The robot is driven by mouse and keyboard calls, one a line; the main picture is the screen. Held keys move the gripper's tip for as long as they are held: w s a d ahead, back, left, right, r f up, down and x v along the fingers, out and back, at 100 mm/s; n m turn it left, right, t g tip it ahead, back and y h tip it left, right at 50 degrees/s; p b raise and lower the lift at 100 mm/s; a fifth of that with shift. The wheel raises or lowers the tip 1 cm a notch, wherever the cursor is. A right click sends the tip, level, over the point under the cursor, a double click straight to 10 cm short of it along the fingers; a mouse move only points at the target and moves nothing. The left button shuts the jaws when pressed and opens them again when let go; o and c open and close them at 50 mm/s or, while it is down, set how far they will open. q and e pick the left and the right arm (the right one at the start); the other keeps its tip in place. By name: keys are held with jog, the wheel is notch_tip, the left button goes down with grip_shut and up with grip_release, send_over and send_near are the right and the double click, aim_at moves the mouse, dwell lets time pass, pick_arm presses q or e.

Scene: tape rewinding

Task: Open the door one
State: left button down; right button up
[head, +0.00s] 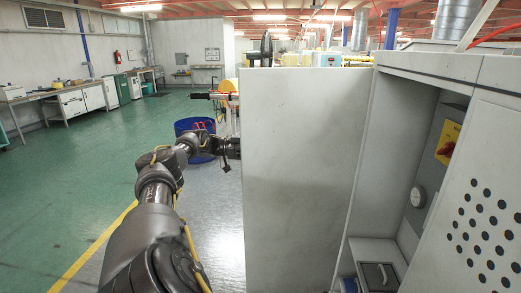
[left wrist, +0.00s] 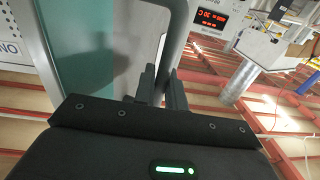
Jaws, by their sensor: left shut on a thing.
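The door (head: 303,160) is a pale grey panel standing swung out from the cabinet (head: 440,66), with the cabinet's inside showing to its right. My left arm reaches forward to the door's left edge. In the head view its gripper is mostly hidden behind that edge. In the left wrist view the left gripper (left wrist: 163,84) has its two dark fingers at a grey bar handle (left wrist: 178,38) and is shut on it. A teal panel is beside the handle in that view. My right gripper is not in view.
Inside the cabinet are a red and yellow switch (head: 447,147), a round white fitting (head: 417,197) and a grey box (head: 378,275). A blue bin (head: 193,127) stands behind my left arm. The green floor (head: 60,190) at left is open. Benches line the far left wall.

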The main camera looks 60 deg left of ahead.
pick_arm(q)
jog(key=c, duration=1.8)
grip_release()
jog(key=shift+w+f, duration=0.1)
jog(key=shift+w, duration=0.05)
